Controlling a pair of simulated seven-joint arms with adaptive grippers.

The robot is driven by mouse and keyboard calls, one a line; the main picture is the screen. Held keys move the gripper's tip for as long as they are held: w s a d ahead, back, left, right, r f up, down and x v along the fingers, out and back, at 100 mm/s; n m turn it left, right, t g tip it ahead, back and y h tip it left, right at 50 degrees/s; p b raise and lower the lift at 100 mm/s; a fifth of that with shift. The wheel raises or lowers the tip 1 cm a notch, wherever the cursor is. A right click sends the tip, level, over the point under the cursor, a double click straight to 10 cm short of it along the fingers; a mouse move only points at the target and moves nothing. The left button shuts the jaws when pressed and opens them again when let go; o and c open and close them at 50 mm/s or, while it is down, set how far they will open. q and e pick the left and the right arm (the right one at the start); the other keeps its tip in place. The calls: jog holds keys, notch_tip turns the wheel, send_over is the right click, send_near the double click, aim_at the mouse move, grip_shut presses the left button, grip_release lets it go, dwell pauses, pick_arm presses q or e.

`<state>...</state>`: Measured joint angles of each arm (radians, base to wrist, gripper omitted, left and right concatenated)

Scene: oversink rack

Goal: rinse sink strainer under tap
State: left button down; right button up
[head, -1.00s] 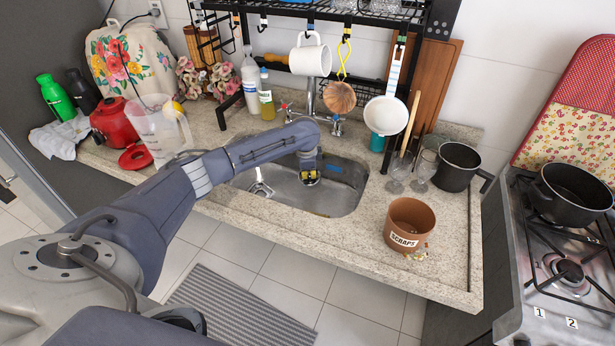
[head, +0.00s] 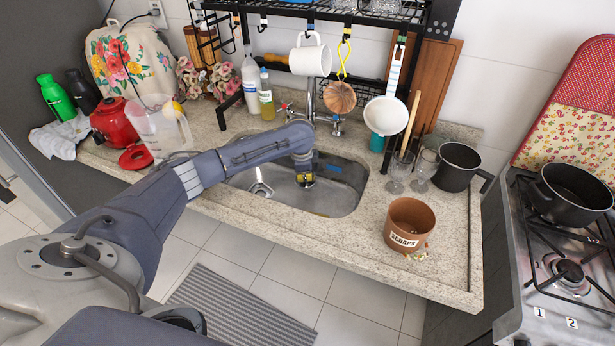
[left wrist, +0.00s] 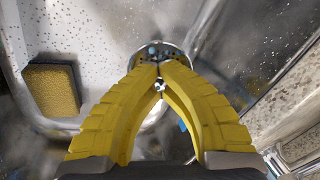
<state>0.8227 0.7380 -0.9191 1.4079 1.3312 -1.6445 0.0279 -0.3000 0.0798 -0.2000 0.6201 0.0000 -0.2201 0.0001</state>
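The sink strainer (left wrist: 145,53) is a round metal piece with small holes, seen in the left wrist view behind and around my fingertips. My left gripper (left wrist: 160,68) has its yellow fingers brought together at the tips over the strainer's middle and looks shut on it; the fingers hide the contact. In the head view my left gripper (head: 306,182) reaches down into the steel sink (head: 335,200), and the strainer cannot be made out there. The tap (head: 311,100) stands behind the sink, with its spout partly hidden. My right gripper is not in view.
A yellow sponge (left wrist: 52,90) lies left of the strainer in the left wrist view. A brown scraps pot (head: 409,225) and glasses (head: 397,175) stand right of the sink. A mug (head: 310,60), scrubber (head: 340,97) and white strainer (head: 386,115) hang above it.

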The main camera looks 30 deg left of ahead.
pick_arm(q)
jog(key=shift+s+d, duration=0.15)
jog(key=shift+s, duration=1)
jog(key=shift+s+d, duration=0.15)
jog(key=shift+s, duration=1)
jog(key=w+a+v, duration=0.1)
jog(key=v, duration=1.5)
jog(key=shift+r, duration=0.35)
